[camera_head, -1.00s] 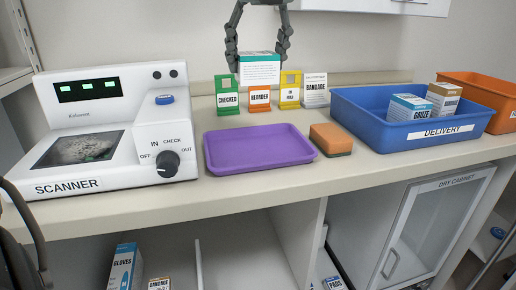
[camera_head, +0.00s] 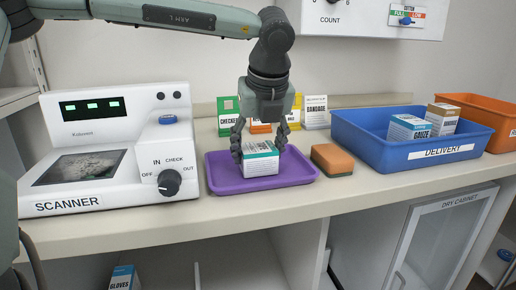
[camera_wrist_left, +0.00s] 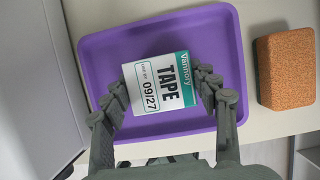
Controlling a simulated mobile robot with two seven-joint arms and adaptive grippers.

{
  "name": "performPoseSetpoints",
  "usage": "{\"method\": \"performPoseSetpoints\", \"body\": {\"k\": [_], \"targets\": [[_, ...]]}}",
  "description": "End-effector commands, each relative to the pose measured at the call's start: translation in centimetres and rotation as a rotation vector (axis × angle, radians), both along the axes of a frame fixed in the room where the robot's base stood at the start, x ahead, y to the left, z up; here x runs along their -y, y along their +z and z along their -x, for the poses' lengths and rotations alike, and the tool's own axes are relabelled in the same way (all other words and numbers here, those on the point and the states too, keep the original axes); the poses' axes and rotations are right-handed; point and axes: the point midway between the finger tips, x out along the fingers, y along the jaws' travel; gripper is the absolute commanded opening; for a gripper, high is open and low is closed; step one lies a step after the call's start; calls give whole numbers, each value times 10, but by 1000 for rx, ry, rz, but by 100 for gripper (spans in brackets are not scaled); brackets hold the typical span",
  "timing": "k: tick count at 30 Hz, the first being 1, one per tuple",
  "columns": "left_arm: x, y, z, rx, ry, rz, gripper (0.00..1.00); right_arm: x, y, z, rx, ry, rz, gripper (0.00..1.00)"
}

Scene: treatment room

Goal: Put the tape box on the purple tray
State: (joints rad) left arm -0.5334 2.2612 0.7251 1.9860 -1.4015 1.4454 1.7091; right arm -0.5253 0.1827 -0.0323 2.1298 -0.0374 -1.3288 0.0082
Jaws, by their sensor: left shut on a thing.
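The tape box (camera_head: 261,160) is white with a teal band. It is in my left gripper (camera_head: 259,148), whose fingers are shut on its two sides. The box is over the middle of the purple tray (camera_head: 220,181), low and upright; I cannot tell whether its base touches the tray floor. In the left wrist view the box (camera_wrist_left: 162,95) shows its TAPE label between the fingers (camera_wrist_left: 166,88), inside the outline of the purple tray (camera_wrist_left: 97,62). My right gripper is not in view.
The scanner (camera_head: 115,150) stands left of the tray. An orange sponge-like block (camera_head: 332,160) sits close to its right, then the blue delivery bin (camera_head: 410,157) with boxes. Colored card holders (camera_head: 228,113) and a bandage box (camera_head: 315,112) stand behind.

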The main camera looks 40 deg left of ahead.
Motion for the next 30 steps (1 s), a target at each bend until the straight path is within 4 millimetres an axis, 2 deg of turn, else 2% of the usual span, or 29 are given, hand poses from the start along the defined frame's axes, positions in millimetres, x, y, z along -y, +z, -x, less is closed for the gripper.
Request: {"method": "performPoseSetpoints", "body": {"k": [13, 14, 18, 30], "targets": [[0, -2, 0, 3, -1, 0, 28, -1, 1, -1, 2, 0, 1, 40], [0, -1, 0, 2, 0, -1, 62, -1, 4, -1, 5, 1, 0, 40], [0, -1, 0, 1, 0, 0, 79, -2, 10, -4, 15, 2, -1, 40], [0, 1, 0, 1, 0, 0, 80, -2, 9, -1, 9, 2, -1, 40]]}}
